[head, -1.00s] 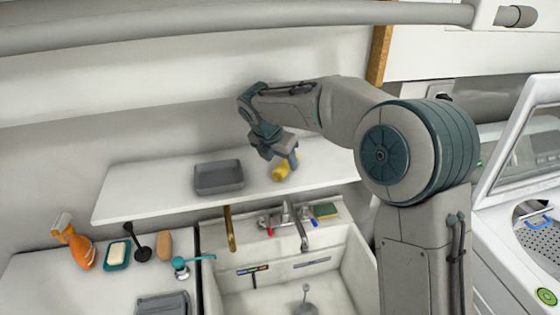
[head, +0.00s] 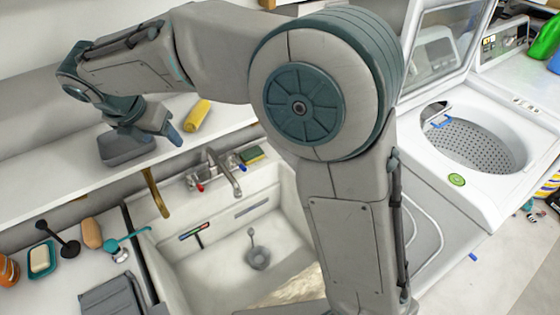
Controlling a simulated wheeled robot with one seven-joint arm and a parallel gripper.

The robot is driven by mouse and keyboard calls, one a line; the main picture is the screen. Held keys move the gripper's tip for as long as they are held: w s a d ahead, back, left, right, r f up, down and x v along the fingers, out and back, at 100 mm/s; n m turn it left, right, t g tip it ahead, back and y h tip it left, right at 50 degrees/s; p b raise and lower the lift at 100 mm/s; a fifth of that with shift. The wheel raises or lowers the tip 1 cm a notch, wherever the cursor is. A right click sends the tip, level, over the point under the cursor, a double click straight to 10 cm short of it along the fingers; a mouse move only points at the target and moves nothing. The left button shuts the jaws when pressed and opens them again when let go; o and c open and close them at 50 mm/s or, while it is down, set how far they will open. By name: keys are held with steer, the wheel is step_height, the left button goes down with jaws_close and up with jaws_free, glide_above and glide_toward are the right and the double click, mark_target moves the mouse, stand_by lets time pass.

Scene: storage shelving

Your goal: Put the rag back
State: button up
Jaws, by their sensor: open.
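A yellow rolled item (head: 197,116), possibly the rag, lies on the white shelf (head: 60,165) above the sink, right of a grey tray (head: 124,148). My gripper (head: 174,136) is over the shelf, in front of and slightly left of the yellow item. It is open and looks apart from that item.
The white sink (head: 215,265) has a faucet (head: 225,172) and a sponge (head: 251,155) on its back ledge. A soap dish (head: 41,258) and brushes stand on the left counter. An open washing machine (head: 470,150) stands at the right, with floor beyond it.

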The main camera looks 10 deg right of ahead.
steer(key=s+d+m+g, duration=0.1)
steer(key=s+d+m, duration=0.2)
steer(key=d+m, duration=0.65)
steer(key=s+d+m, duration=0.3)
steer(key=d+m, duration=0.4)
steer(key=d, duration=0.6)
steer(key=s+d+f+m+y, duration=0.1)
steer(key=s+d+f+m, duration=0.3)
steer(key=s+d+m, duration=0.6)
steer(key=m, duration=0.5)
steer(key=shift+s+d+y, duration=0.2)
steer(key=shift+d+y, duration=0.05)
steer(key=shift+y, duration=0.05)
steer(key=shift+m, duration=0.25)
